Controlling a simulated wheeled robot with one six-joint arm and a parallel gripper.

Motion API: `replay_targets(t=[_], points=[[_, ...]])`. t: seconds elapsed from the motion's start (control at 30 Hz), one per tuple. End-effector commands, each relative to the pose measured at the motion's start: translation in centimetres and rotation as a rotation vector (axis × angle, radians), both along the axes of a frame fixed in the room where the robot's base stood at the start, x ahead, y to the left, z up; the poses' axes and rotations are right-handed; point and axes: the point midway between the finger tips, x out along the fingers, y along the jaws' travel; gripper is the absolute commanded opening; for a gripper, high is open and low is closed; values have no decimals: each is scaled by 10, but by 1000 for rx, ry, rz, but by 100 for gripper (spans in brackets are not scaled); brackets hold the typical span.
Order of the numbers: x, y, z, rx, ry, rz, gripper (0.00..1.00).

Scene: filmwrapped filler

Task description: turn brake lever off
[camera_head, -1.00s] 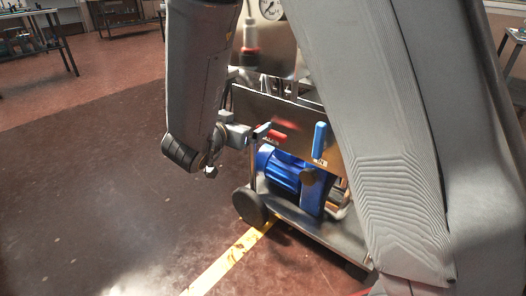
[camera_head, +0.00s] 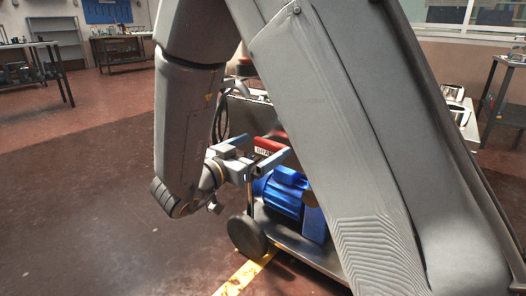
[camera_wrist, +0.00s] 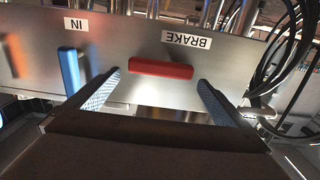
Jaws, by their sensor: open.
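The red brake lever (camera_head: 268,144) is on the steel panel of a wheeled machine, partly hidden by my gripper in the head view. In the wrist view the red lever (camera_wrist: 160,69) lies nearly level, beside an upside-down BRAKE label (camera_wrist: 187,40). My gripper (camera_head: 268,158) is open in front of the panel. In the wrist view its fingertips (camera_wrist: 158,79) stand on either side of the lever's ends, with gaps showing; I see no contact. How far the tips are from the panel is hard to tell.
A blue lever (camera_wrist: 70,70) with an IN label is left of my gripper in the wrist view. Black cables (camera_wrist: 285,50) hang at the right. Below the panel are a blue motor (camera_head: 285,190) and a black wheel (camera_head: 246,237). Open floor lies left.

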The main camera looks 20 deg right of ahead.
Motion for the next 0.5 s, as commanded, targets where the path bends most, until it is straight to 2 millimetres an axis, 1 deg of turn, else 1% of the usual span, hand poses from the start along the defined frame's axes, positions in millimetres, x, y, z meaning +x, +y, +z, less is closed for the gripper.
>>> replay_targets(t=[0.03, 0.1, 0.2, 0.47, 0.5], points=[[4, -5, -2, 1, 0, -2, 100], [7, -10, -2, 1, 0, -1, 100], [10, -14, -1, 1, 0, 0, 100], [11, -15, 0, 1, 1, 1, 100], [11, -15, 0, 1, 1, 1, 97]])
